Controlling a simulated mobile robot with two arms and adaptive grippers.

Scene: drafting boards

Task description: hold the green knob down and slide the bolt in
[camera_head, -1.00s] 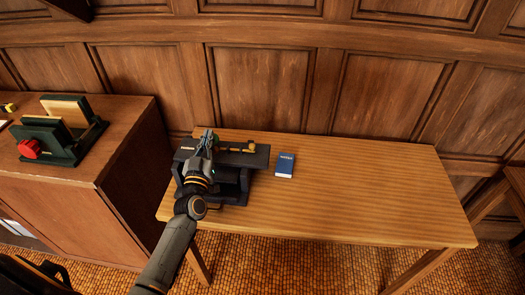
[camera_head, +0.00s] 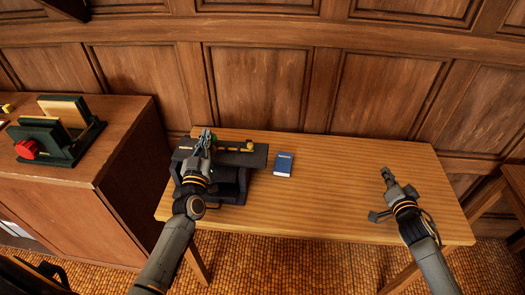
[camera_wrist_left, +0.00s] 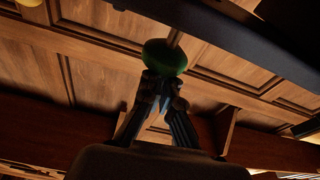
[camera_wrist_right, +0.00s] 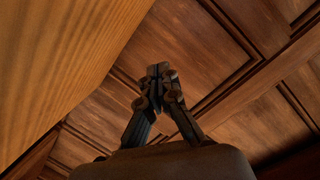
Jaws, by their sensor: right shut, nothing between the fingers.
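The green knob (camera_wrist_left: 163,55) shows in the left wrist view on a thin stem. My left gripper (camera_head: 206,134) is over the left part of the block. Its fingers look shut, with the tips at the green knob; whether the knob is pressed down I cannot tell. The gripper mostly hides the knob in the head view. My right gripper (camera_head: 387,173) is shut and empty above the table's right part.
A blue book-like box (camera_head: 284,165) lies on the table (camera_head: 340,190) just right of the block. The table between it and my right gripper is clear. A cabinet (camera_head: 110,150) at left carries a green stand (camera_head: 62,152) with a red knob. A panelled wall is behind.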

